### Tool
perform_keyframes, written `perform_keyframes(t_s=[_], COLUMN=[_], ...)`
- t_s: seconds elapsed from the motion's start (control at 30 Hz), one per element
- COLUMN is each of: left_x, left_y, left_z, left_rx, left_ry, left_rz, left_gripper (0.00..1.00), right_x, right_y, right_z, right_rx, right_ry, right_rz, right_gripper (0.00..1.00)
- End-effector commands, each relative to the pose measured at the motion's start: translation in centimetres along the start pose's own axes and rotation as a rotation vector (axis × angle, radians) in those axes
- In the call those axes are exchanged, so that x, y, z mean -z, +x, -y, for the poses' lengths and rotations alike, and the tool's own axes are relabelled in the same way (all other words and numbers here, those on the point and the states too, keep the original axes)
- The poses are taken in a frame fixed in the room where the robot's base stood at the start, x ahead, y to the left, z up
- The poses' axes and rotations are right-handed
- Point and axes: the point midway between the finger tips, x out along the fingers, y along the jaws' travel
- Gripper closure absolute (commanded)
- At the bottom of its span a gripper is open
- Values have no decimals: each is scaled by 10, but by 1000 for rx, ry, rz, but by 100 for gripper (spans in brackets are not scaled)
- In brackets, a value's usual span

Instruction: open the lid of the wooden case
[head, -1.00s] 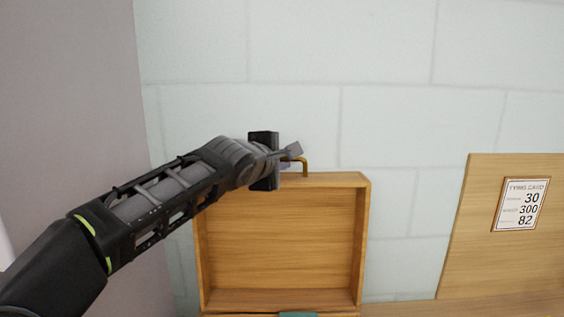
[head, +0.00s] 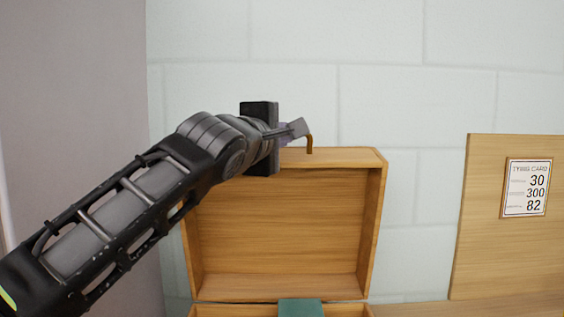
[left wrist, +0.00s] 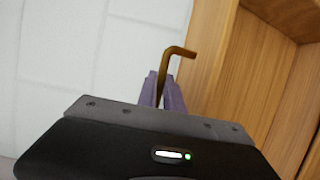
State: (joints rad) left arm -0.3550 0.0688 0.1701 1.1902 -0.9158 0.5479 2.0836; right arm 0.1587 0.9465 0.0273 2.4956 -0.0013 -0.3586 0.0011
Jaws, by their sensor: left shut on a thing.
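The wooden case's lid (head: 278,225) stands open and upright in the head view, its hollow inside facing me. A bent brass handle (head: 310,143) sticks up from the lid's top edge. My left gripper (head: 300,128) is at that handle and hides part of it. In the left wrist view, the fingers (left wrist: 164,92) are closed around the handle (left wrist: 178,54), with the lid (left wrist: 262,80) at the right. The case's bottom part (head: 235,310) shows only as a strip at the lower edge. My right gripper is not in view.
A wooden board with a tying card (head: 526,187) stands at the right. A pale block wall (head: 400,100) is behind, and a grey wall (head: 70,90) is at the left.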

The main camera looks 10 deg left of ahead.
Motion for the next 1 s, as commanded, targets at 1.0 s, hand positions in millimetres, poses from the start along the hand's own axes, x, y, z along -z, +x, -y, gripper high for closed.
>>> perform_keyframes(t_s=[1.0], left_x=[-2], left_y=[-20], left_z=[2], left_rx=[-24], left_ry=[8], left_rz=[0], left_gripper=[80], right_x=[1], right_y=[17], right_z=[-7], right_rx=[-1], right_ry=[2], right_rz=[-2], right_gripper=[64])
